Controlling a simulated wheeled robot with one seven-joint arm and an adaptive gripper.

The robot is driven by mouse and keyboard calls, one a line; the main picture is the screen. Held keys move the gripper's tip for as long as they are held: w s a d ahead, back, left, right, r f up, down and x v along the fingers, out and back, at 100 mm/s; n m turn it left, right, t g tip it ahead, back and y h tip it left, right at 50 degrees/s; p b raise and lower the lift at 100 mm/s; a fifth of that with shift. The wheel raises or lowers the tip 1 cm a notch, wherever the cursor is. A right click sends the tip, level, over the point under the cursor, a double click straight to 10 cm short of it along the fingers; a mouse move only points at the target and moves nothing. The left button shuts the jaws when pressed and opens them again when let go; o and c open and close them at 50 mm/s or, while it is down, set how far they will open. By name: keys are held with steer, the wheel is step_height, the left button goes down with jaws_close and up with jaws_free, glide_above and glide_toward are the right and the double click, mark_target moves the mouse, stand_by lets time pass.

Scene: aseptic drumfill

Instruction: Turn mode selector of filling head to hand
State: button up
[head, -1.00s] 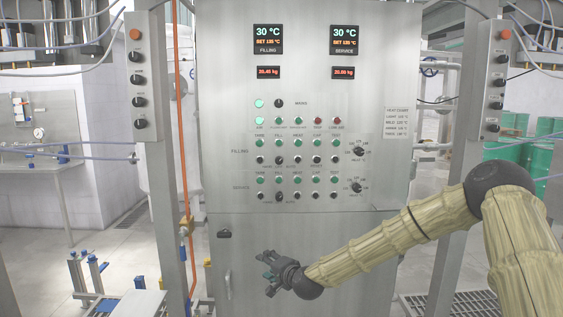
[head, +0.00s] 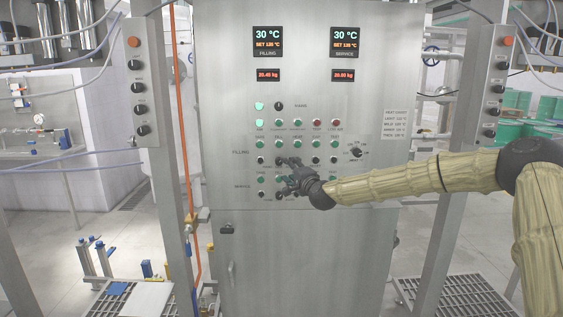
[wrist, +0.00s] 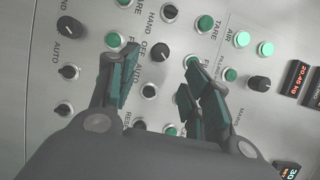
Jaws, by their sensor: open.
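The filling head's mode selector (wrist: 159,52) is a black knob with a pale ring, with HAND, OFF and AUTO printed beside it. In the wrist view it shows between and beyond my two fingertips, with no clear contact. I cannot tell its exact pointer setting. My gripper (wrist: 160,55) is open and empty, facing the panel. In the head view my gripper (head: 285,175) is in front of the lower filling row and the service row. It hides part of both rows there.
A similar service selector (wrist: 70,28) sits left of my fingers in the wrist view. Green buttons (wrist: 190,92) and small black knobs are close around. The grey cabinet (head: 300,250) is flanked by posts with control boxes (head: 138,90). The panel below the rows is clear.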

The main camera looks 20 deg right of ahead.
mark_target(280, 163)
steer(key=shift+w+a+p, duration=0.25)
steer(key=shift+w+p, duration=0.5)
steer(key=shift+w, duration=1.2)
steer(key=shift+w+a+p, duration=0.2)
steer(key=shift+w+p, duration=0.55)
steer(key=shift+w, duration=1.15)
steer(key=c, duration=1)
